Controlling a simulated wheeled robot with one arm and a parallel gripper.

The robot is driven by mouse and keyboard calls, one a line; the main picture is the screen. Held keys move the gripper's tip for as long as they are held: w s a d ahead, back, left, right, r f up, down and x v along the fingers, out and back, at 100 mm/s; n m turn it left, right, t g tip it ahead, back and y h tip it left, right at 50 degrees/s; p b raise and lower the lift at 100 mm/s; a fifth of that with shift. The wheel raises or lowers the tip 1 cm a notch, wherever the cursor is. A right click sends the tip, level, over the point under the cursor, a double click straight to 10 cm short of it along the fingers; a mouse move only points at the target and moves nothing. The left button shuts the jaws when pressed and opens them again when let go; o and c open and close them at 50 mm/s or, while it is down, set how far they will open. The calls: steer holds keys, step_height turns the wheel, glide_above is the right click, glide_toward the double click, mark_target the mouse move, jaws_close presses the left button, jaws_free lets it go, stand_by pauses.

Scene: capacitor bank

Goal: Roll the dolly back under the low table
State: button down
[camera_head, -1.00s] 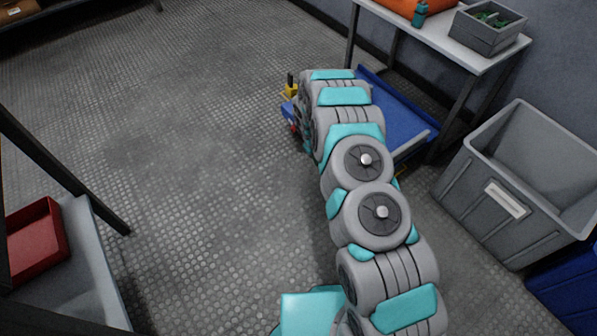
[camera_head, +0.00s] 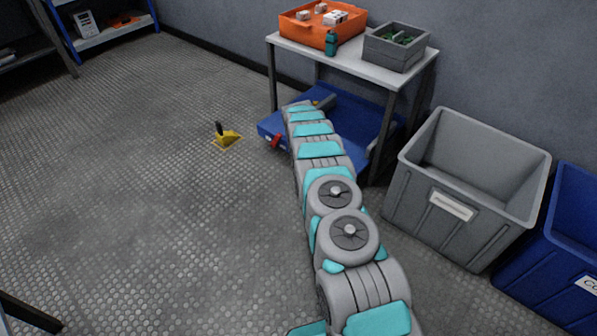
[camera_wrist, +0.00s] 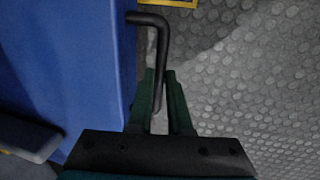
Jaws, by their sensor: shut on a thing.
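The blue dolly (camera_head: 352,118) lies partly under the low table (camera_head: 358,58), its front-left end sticking out past the table's legs. A small red part (camera_head: 276,141) shows at that end. In the wrist view, the dolly's blue deck (camera_wrist: 75,60) fills the left side. My gripper (camera_wrist: 161,75) is shut on a black bent handle (camera_wrist: 152,20) beside the deck's edge; the handle runs down between the fingers. In the head view my arm hides the gripper and part of the dolly.
On the table stand an orange bin (camera_head: 300,24), a teal bottle (camera_head: 331,43) and a grey box (camera_head: 395,46). A grey crate (camera_head: 465,190) and blue bin (camera_head: 560,250) stand at right. A yellow piece with a black lever (camera_head: 227,136) is on the floor. Floor at left is clear.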

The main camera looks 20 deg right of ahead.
steer(key=shift+w+d, duration=0.75)
steer(key=shift+d, duration=0.35)
steer(key=c, duration=0.8)
jaws_free()
steer(key=shift+d, duration=0.1)
steer(key=shift+c, duration=0.2)
steer(key=shift+r, duration=0.1)
steer(key=shift+s+a+r, duration=0.15)
steer(key=shift+a+r, duration=0.1)
steer(key=shift+r, duration=1)
steer(key=shift+s+a+r, duration=0.15)
steer(key=shift+a+r, duration=0.05)
steer(key=shift+r, duration=1)
steer(key=shift+s+a+r, duration=0.15)
steer(key=shift+a+r, duration=0.1)
steer(key=shift+r, duration=1)
